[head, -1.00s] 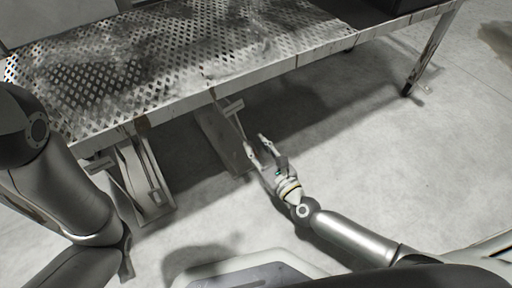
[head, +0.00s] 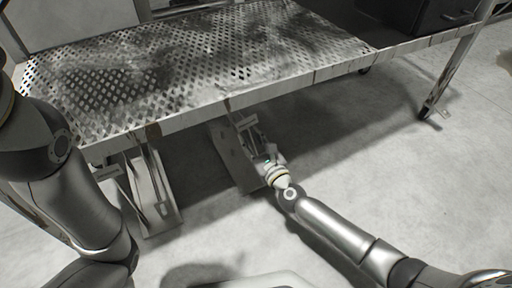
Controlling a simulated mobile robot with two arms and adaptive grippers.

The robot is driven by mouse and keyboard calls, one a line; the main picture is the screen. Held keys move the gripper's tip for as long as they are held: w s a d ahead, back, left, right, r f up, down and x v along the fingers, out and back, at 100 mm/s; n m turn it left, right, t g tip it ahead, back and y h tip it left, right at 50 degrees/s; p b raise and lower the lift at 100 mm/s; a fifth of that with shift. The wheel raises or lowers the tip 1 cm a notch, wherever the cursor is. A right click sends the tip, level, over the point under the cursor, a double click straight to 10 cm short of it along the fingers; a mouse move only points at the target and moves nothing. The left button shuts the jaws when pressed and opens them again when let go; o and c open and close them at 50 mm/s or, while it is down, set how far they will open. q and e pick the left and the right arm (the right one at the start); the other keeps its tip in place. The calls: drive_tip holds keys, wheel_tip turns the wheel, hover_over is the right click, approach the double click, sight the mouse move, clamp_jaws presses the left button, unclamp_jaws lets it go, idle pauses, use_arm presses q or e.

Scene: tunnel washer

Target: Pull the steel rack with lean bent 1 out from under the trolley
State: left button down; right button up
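The trolley (head: 210,62) has a perforated, stained metal top and stands across the view. A flat steel piece, perhaps the steel rack (head: 233,155), leans tilted beneath its front edge near the middle. A second bent steel piece (head: 150,190) stands under the trolley's left end; I cannot tell which one the task names. My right gripper (head: 258,148) is at the right side of the middle piece, just under the trolley edge. Its fingers are small and blend with the steel, so contact and closure are unclear. My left arm shows at the left, but its gripper does not.
A trolley leg with a caster (head: 436,95) stands at the right. A dark cabinet (head: 440,18) is at the top right. The pale concrete floor (head: 370,165) is clear in front and to the right. The trolley's front edge hangs low over my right gripper.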

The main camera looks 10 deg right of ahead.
drive_tip(key=shift+c, duration=0.4)
clamp_jaws()
